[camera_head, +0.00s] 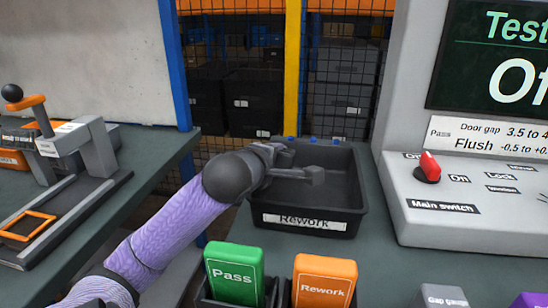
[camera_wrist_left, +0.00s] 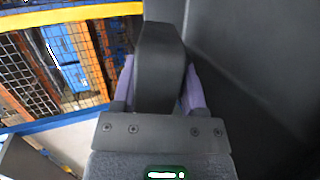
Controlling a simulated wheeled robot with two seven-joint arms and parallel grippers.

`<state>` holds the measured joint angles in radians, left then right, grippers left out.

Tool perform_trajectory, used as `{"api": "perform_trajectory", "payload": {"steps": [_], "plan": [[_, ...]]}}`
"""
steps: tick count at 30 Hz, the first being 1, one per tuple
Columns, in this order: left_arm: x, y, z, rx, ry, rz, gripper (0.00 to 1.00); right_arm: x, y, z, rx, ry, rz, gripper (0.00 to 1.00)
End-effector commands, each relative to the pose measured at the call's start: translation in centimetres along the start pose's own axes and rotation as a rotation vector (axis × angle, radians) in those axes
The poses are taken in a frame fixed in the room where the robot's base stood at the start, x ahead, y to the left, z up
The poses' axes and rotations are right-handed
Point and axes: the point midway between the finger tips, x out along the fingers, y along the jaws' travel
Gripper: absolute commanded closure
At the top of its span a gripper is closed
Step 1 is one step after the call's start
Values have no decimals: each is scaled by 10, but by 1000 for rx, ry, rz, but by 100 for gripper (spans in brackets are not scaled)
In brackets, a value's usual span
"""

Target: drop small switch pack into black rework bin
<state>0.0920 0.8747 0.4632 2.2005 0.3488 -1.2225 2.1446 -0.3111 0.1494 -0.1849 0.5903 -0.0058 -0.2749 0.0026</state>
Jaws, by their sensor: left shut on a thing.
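The black rework bin (camera_head: 350,222) stands on the bench in the head view, with a white "Rework" label on its front wall. My left gripper (camera_head: 300,173) reaches in from the left over the bin's opening. It is shut on a small dark block, which I take to be the switch pack (camera_head: 316,175). In the left wrist view the switch pack (camera_wrist_left: 159,70) sits between the two lavender fingers of my left gripper (camera_wrist_left: 158,90), beside a dark bin wall. I cannot tell how far the pack is above the bin floor. My right gripper is not in view.
A green Pass card (camera_head: 234,274) and an orange Rework card (camera_head: 324,281) stand in front of the bin. A grey console (camera_head: 455,200) with a red switch (camera_head: 429,167) is at the right. A fixture (camera_head: 70,175) with an orange-handled lever stands at the left.

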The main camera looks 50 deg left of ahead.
Motion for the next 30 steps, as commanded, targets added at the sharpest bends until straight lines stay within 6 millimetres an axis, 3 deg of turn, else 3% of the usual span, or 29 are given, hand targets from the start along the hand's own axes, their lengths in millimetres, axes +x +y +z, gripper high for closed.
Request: {"api": "perform_trajectory", "payload": {"steps": [7,8,10,19,30], "plan": [[2,-6,1,0,-1,-2,100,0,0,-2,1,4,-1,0],[2,-7,1,0,-1,-4,43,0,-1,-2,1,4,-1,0],[2,-7,1,0,-1,-5,30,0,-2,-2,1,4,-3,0],[2,-8,1,1,-2,-11,30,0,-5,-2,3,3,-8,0],[-2,10,-2,-2,-3,-4,30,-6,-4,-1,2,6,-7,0]]}}
